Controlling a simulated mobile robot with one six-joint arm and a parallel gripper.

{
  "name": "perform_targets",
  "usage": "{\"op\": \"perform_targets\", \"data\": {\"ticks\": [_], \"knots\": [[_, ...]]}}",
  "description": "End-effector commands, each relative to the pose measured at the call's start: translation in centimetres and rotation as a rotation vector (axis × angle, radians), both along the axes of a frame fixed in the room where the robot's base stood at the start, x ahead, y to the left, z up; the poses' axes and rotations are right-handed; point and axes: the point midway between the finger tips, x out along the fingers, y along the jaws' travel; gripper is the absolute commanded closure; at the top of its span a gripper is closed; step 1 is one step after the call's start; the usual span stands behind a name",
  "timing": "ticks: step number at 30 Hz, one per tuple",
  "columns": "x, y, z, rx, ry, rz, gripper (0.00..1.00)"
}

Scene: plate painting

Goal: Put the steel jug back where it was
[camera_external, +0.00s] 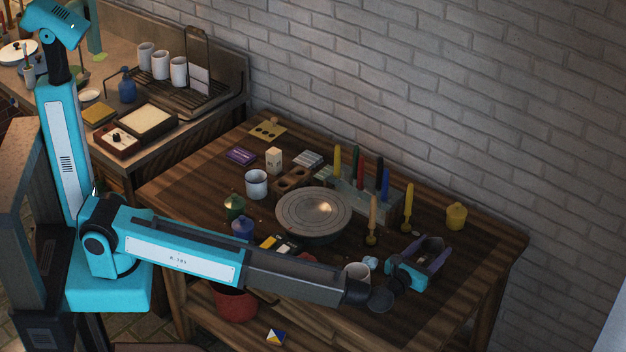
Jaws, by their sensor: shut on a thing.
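My gripper (432,252) is at the right end of the table, low over the tabletop, with its fingers pointing away from the camera toward the wall. It is shut on a dark grey thing, which looks like the steel jug (431,248). The fingers and wrist hide most of it, so its handle and spout do not show. I cannot tell whether its base touches the table.
A pale cup (357,271) is beside my wrist. A round turntable (313,212) fills the middle.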

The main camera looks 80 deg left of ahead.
Motion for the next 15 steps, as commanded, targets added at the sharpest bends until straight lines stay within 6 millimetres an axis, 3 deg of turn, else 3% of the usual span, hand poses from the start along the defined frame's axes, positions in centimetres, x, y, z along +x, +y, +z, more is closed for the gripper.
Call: {"op": "perform_targets", "data": {"ticks": [15], "knots": [[-0.01, 0.01, -1.00, 0.000, -0.001, 0.000, 0.92]]}}
